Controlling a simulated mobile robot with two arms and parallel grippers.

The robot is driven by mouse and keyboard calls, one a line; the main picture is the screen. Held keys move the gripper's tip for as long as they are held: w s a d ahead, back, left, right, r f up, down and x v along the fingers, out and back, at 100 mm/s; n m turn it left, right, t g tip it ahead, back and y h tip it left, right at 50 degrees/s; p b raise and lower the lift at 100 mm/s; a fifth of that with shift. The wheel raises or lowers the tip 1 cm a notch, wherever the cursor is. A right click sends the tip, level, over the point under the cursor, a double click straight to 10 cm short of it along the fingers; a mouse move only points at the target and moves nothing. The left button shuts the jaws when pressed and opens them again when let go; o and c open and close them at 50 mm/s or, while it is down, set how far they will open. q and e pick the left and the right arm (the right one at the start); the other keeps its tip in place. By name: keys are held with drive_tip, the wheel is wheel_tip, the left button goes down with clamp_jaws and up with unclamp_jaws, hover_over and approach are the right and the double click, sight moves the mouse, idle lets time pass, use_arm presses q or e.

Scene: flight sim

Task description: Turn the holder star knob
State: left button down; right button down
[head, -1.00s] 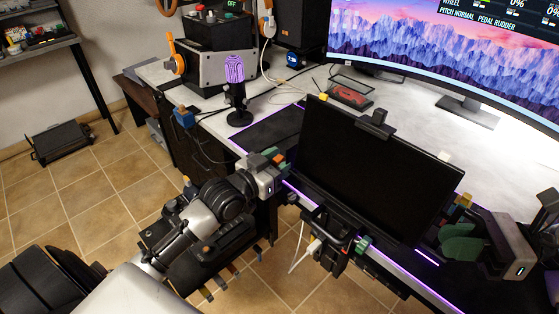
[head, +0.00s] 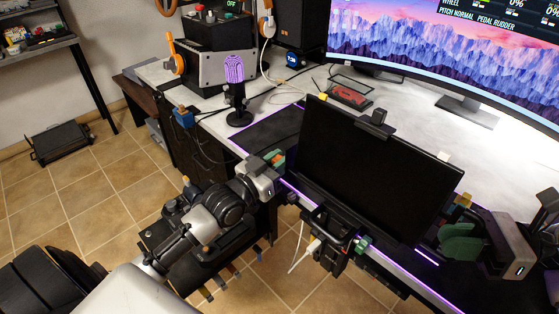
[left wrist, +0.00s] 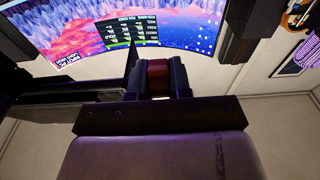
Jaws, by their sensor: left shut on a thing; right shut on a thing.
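My left gripper (head: 275,158) is at the desk's near edge, just left of the black screen panel (head: 375,180). In the left wrist view its two dark fingers (left wrist: 157,78) are shut on a dark red knob-like piece (left wrist: 157,70), which I take to be the holder star knob.
A purple-lit microphone (head: 235,72) stands behind my left gripper. A large curved monitor (head: 450,50) fills the back of the desk. A dark bracket with a white cable (head: 308,250) hangs below the panel. Tiled floor (head: 60,200) is open at left.

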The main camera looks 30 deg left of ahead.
use_arm(q)
drive_tip(key=t+h, duration=0.1)
drive_tip(key=t, duration=0.2)
drive_tip(key=shift+f+t, duration=0.1)
drive_tip(key=shift+t, duration=0.3)
drive_tip(key=shift+t+h, duration=0.5)
drive_tip(key=shift+t, duration=1.4)
drive_tip(key=shift+s, duration=0.1)
drive_tip(key=shift+f, duration=0.1)
drive_tip(key=c, duration=1)
unclamp_jaws()
drive_tip(key=shift+c, duration=0.2)
drive_tip(key=v, duration=1.2)
